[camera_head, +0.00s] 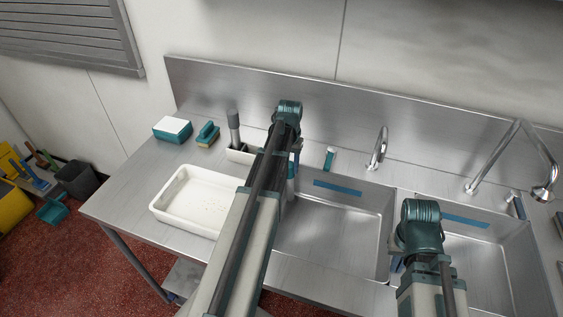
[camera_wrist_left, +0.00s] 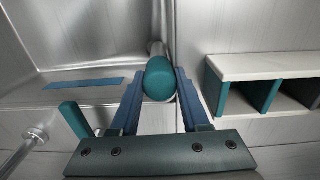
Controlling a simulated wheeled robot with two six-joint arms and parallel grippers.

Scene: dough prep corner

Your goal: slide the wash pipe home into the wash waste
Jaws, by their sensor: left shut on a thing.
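The wash pipe (camera_wrist_left: 159,78) has a rounded teal end facing the left wrist camera, with a bare metal length running away behind it. My left gripper (camera_wrist_left: 160,84) is shut on it, one blue finger at each side. In the head view my left gripper (camera_head: 291,172) is at the left edge of the left sink, mostly hidden by my arm. The wash waste is not visible, and I cannot tell where the pipe's lower end is. My right gripper (camera_head: 396,266) is mostly hidden behind its own arm, near the divider between the sinks.
The left sink (camera_head: 335,225) and right sink (camera_head: 470,250) have curved taps behind. A white tray (camera_head: 165,209), white caddy (camera_head: 237,156), teal-and-white box (camera_head: 172,129) and sponge (camera_head: 207,134) stand on the left counter. A small teal upright piece (camera_head: 329,158) stands on the back ledge.

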